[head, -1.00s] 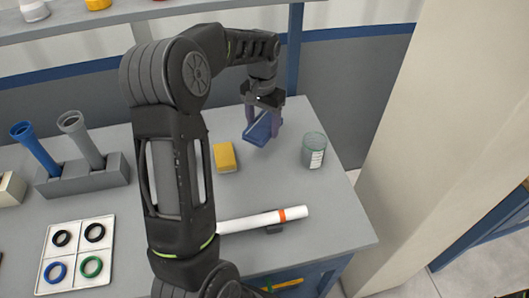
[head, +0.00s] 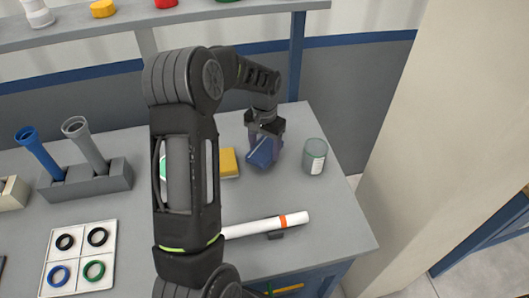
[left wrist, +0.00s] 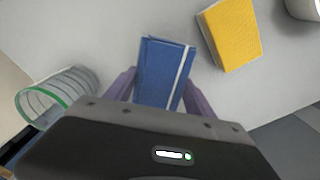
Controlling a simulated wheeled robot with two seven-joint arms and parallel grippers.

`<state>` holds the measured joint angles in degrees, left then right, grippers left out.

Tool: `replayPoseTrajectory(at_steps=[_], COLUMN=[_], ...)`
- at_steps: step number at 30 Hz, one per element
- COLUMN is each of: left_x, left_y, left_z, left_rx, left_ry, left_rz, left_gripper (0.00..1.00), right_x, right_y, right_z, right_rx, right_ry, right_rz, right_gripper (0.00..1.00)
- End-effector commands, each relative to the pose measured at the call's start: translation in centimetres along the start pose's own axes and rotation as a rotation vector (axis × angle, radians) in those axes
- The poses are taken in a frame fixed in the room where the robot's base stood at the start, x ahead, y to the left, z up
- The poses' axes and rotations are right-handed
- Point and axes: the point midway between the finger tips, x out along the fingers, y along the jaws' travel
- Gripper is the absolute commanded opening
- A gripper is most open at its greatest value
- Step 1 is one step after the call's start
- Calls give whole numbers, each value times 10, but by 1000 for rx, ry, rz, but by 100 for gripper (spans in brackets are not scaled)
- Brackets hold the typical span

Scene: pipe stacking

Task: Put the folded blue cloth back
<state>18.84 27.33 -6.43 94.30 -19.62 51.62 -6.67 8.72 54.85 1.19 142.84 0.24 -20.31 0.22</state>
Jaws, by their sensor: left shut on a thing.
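The folded blue cloth (head: 262,152) is between the fingers of my left gripper (head: 265,140), over the back right part of the table. In the left wrist view the cloth (left wrist: 164,72) shows a pale stripe along one side, with a finger on each side of it. My left gripper (left wrist: 160,95) is shut on it. The cloth looks tilted in the head view; I cannot tell whether it touches the table. My right gripper is not in view.
A yellow block (head: 229,163) lies left of the cloth, and a clear jar (head: 314,157) stands to its right. A white tube with an orange band (head: 265,225) lies in front. A grey rack (head: 88,183) and a ring tray (head: 78,258) are at left.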

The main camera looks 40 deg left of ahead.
Motion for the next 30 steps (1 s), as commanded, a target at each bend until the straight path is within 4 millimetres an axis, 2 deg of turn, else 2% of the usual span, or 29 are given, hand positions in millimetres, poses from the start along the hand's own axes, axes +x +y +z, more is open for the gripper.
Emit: replayPoseTrajectory(at_steps=[6,18,19,26,30], left_x=[27,33,31,31,31], left_y=[0,0,0,0,0], left_z=[1,0,0,0,0], left_rx=[0,0,0,0,0], left_ry=[-4,-1,-1,-1,-1], left_rz=[1,0,0,0,0], left_gripper=[31,31,65,84,85], right_x=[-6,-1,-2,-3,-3], right_y=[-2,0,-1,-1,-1], right_z=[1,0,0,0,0], right_rx=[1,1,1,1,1], right_ry=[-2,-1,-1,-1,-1], right_rz=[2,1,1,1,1], right_gripper=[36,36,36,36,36])
